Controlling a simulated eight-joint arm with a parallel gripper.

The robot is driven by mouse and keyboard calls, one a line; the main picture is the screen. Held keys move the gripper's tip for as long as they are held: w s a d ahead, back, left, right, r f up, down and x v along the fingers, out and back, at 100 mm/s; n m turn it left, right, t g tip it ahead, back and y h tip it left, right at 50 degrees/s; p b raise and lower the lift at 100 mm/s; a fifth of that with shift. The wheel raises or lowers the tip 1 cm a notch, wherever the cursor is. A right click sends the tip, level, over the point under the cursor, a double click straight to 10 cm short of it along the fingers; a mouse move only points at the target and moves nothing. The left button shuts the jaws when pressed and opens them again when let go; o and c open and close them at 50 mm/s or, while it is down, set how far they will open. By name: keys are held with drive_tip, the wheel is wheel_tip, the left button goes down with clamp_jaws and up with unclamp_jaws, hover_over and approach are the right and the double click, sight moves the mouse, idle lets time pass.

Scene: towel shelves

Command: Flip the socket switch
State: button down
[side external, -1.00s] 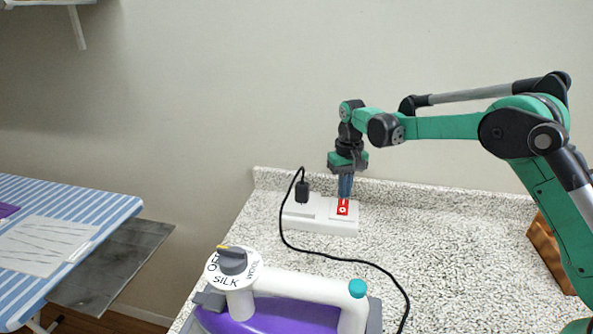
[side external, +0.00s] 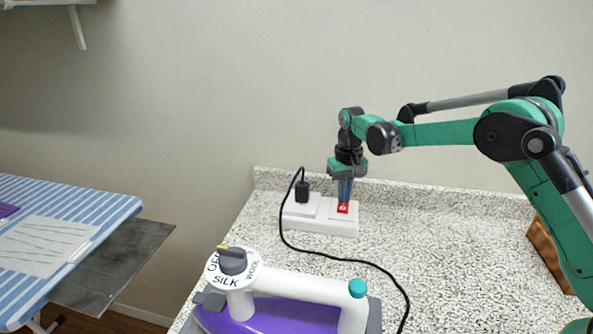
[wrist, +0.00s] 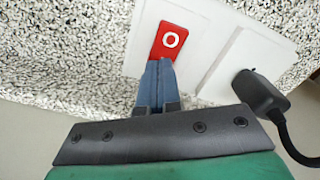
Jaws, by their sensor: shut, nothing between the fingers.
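The red socket switch (side external: 343,208) sits on the right part of a white socket block on the counter. In the wrist view the switch (wrist: 170,41) shows a white "O" mark at its far end. My gripper (side external: 344,201) points straight down with its blue fingers together and empty. Its fingertips (wrist: 160,62) are at the near end of the switch and hide that part. They look to be touching it or very close. The white socket block (side external: 318,226) also holds a black plug (side external: 302,191) on its left part.
A black cord (side external: 330,257) runs from the plug across the counter. A purple and white iron (side external: 290,285) with a dial stands in front. A striped ironing board (side external: 105,207) is at the left. The speckled counter (side external: 430,235) is clear right of the block.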

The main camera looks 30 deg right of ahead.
drive_tip(key=shift+r, duration=3.5)
drive_tip(key=shift+s+a+r, duration=0.1)
drive_tip(key=s+a+r+n+t, duration=0.1)
drive_tip(key=s+a+r+t, duration=0.15)
drive_tip(key=s+r, duration=0.25)
drive_tip(key=s+a+f+n+t, duration=0.1)
drive_tip(key=s+a+t, duration=0.1)
drive_tip(key=s, duration=0.4)
drive_tip(key=s+a+f+n+t, duration=0.1)
drive_tip(key=s+a+f+t, duration=0.1)
drive_tip(key=s, duration=0.5)
drive_tip(key=shift+s+t, duration=0.15)
drive_tip(key=shift+t, duration=0.2)
